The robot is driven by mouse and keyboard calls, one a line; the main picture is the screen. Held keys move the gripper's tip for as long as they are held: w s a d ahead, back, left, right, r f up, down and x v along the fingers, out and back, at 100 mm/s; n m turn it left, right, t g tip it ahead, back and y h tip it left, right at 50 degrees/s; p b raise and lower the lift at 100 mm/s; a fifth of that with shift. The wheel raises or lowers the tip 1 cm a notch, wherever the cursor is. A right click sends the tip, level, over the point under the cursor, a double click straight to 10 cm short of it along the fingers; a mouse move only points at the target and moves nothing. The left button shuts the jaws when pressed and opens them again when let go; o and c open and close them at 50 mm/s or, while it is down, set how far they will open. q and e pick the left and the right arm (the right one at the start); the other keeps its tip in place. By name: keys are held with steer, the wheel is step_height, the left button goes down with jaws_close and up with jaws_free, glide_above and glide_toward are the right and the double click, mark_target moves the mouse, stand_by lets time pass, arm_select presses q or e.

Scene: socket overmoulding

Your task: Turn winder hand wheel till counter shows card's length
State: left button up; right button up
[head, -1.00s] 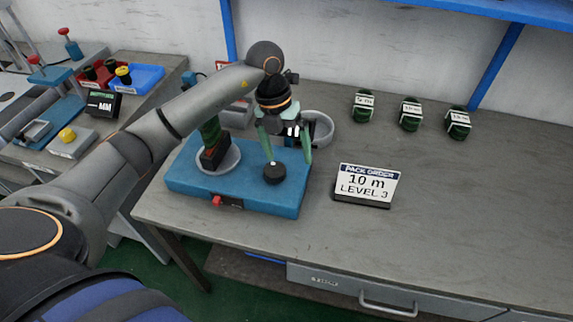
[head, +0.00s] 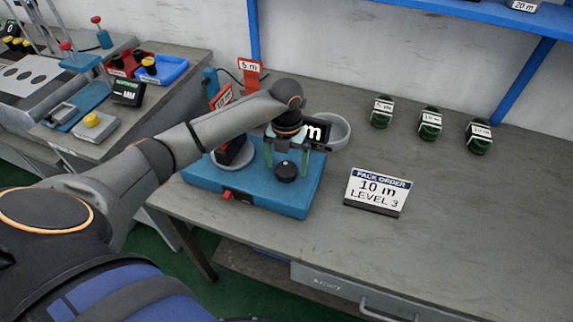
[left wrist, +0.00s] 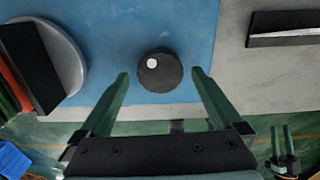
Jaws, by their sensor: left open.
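The winder is a blue base (head: 255,197) on the bench with a dark round hand wheel (head: 286,172) near its right front. In the left wrist view the hand wheel (left wrist: 160,72) is a black knob with a white dot at its upper left. My left gripper (head: 288,164) is open over the wheel, one green finger on each side, with gaps to the wheel in the wrist view. The card (head: 377,190) reads "PACK ORDER 10 m LEVEL 3". My right gripper (left wrist: 281,138) shows small in the wrist view.
A grey dish with a dark coil form (head: 236,158) sits on the winder's left. A grey bowl (head: 340,130) stands behind it. Several labelled green coils (head: 430,122) stand along the back. The bench right of the card is clear. Another bench (head: 150,105) is at left.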

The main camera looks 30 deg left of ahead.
arm_select(q)
steer(key=shift+f, duration=0.8)
steer(key=shift+c, duration=0.4)
steer(key=c, duration=1.2)
steer(key=shift+c, duration=0.2)
steer(key=shift+m, duration=0.3)
